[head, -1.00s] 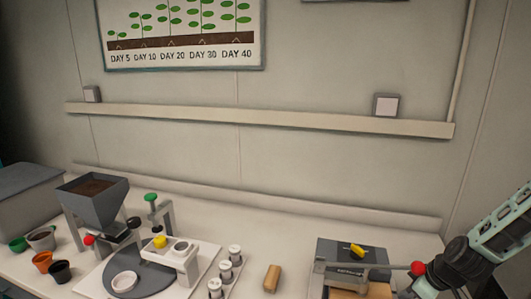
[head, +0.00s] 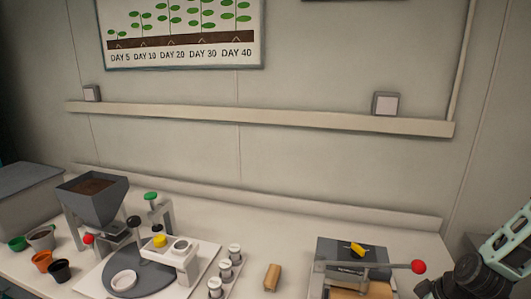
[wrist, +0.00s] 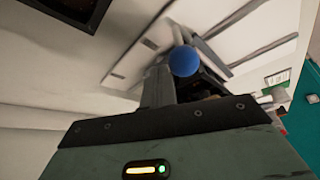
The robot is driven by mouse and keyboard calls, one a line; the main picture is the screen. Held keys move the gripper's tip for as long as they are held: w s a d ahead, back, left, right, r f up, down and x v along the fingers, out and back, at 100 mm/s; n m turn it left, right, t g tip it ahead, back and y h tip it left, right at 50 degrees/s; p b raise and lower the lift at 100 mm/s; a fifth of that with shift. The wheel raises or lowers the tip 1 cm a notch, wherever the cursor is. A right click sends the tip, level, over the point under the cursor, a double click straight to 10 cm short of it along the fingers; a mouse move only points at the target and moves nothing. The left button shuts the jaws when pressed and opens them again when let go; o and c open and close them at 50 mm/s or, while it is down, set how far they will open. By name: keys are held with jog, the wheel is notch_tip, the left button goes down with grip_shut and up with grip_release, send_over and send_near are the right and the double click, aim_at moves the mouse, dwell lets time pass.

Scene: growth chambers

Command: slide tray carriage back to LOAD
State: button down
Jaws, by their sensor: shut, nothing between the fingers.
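The station at the right of the head view has a dark top plate (head: 343,247), a yellow piece (head: 358,249) on it and a lever ending in a red knob (head: 418,266). A tan block (head: 365,289) shows at its lower front, cut by the frame edge. I cannot tell which part is the tray carriage. My arm is at the lower right of the head view, its end out of frame. In the wrist view, my gripper (wrist: 183,88) is shut and empty. A blue ball knob (wrist: 184,61) shows just beyond the fingers; I cannot tell whether they touch.
A soil hopper (head: 92,190) and a round dark turntable (head: 137,272) stand at the left. Several white-capped vials (head: 224,270) and a wooden block (head: 272,277) lie between the stations. Small pots (head: 60,271) sit at far left. The wall ledge (head: 250,120) is behind.

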jog(key=shift+s+a+b, duration=0.15)
jog(key=shift+s+a, duration=0.1)
jog(key=shift+s, duration=0.7)
jog(key=shift+s+a+b, duration=0.1)
jog(key=shift+s+a, duration=0.2)
jog(key=shift+s, duration=0.65)
jog(key=shift+s+a+b, duration=0.15)
jog(key=shift+s+a, duration=0.1)
jog(key=shift+s, duration=0.7)
jog(key=shift+s+a+r+p, duration=0.1)
jog(key=shift+s+p, duration=0.1)
jog(key=shift+p, duration=0.1)
jog(key=shift+s+a+p, duration=0.2)
jog(key=shift+s+p, duration=0.45)
jog(key=shift+s+a+p, duration=0.15)
jog(key=shift+s+p, duration=0.5)
jog(key=shift+s+a+p, duration=0.1)
jog(key=shift+s+p, duration=0.1)
jog(key=shift+p, duration=0.3)
jog(key=shift+s, duration=0.1)
jog(key=s+p, duration=0.1)
jog(key=p, duration=0.2)
jog(key=shift+s+a, duration=0.25)
jog(key=shift+s, duration=0.1)
notch_tip(320, 180, up, 9)
jog(key=w+p, duration=0.1)
jog(key=p, duration=0.5)
jog(key=shift+d+p, duration=0.2)
jog(key=shift+p, duration=0.15)
